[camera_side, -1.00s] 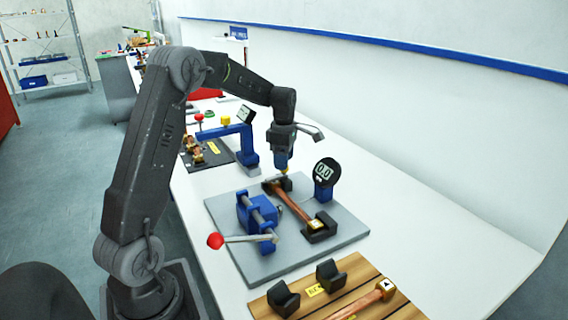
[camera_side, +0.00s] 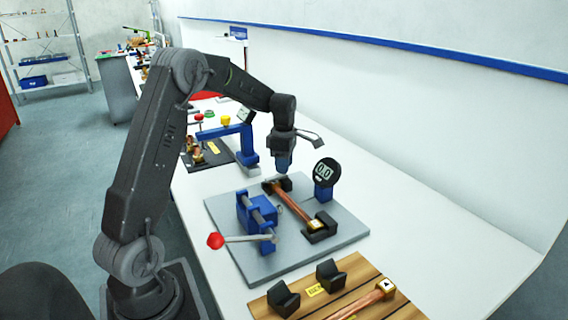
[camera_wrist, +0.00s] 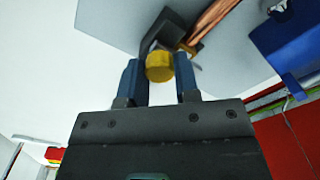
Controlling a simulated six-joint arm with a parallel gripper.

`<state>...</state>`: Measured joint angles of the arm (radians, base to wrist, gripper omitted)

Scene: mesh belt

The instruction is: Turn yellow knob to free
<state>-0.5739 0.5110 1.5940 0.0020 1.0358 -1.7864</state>
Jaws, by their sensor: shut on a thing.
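The yellow knob (camera_wrist: 160,67) shows in the wrist view between the two blue fingers of my gripper (camera_wrist: 159,80), which is shut on it. It sits by a dark block near one end of a copper rod (camera_wrist: 212,20). In the side view my gripper (camera_side: 284,168) points down over the far end of the grey plate (camera_side: 225,212). The fingers hide the knob there. The copper rod (camera_side: 292,204) lies across two black supports on the plate. Any mark for the knob's setting cannot be made out.
A round black gauge (camera_side: 325,171) reading 0.0 stands right of my gripper. A blue clamp (camera_side: 258,214) with a red-balled lever (camera_side: 215,241) is at the plate's left. A wooden board (camera_side: 357,269) lies in front. The white table at right is clear.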

